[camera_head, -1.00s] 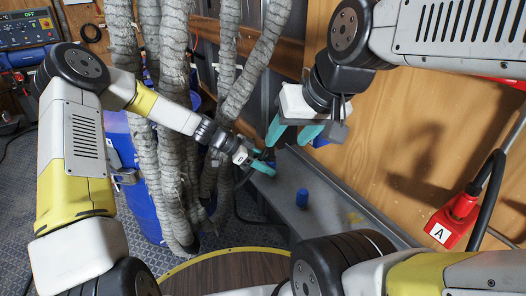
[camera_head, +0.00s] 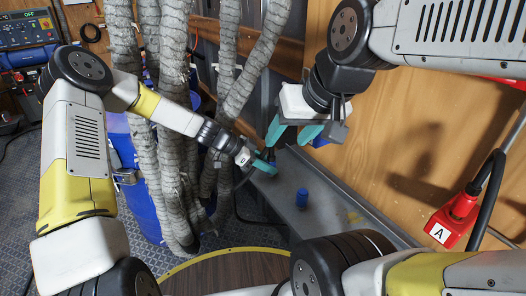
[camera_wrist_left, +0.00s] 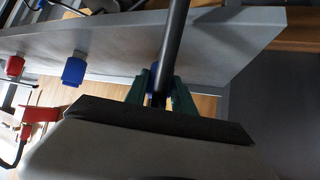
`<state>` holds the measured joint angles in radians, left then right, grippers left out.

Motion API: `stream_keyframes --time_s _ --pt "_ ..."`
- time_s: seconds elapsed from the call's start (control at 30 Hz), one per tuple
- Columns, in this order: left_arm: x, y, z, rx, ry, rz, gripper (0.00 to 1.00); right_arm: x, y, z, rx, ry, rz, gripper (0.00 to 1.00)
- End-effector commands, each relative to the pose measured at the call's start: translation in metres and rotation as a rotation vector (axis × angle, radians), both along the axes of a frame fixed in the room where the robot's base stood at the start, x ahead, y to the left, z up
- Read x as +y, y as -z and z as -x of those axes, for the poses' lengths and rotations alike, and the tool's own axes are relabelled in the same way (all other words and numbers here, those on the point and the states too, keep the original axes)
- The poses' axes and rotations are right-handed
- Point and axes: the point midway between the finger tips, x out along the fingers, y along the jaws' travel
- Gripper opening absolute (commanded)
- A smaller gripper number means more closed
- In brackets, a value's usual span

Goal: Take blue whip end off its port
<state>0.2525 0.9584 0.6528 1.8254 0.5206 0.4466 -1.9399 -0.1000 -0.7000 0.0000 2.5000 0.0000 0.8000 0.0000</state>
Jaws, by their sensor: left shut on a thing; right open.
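My left gripper (camera_head: 264,165) is at the near edge of the grey metal shelf (camera_head: 340,218), below my right gripper. In the left wrist view its green fingers (camera_wrist_left: 161,92) are shut around a black hose with a blue end (camera_wrist_left: 153,82), which I take to be the blue whip end. The fingers partly hide it, and I cannot tell whether it still sits on its port. My right gripper (camera_head: 293,131) is open, its teal fingers pointing down above the shelf, with nothing seen between them.
In the left wrist view a blue fitting (camera_wrist_left: 75,69) and a red fitting (camera_wrist_left: 15,66) show. Thick grey wrapped hoses (camera_head: 172,120) hang close to my left arm. A red box marked A (camera_head: 452,222) is at right.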

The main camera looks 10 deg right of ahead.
Motion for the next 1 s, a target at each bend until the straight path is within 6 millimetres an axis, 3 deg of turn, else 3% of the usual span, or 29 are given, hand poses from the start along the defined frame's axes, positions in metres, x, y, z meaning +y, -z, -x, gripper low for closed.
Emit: stream_keyframes --time_s 0.47,1.0 --pt "0.000 -0.002 -0.001 -0.001 0.000 0.000 0.00 0.000 0.000 0.000 0.000 0.000 0.000 0.54" --pt "0.000 -0.029 -0.001 -0.001 -0.002 0.000 0.00 0.000 0.000 0.000 0.000 0.000 0.000 0.54"
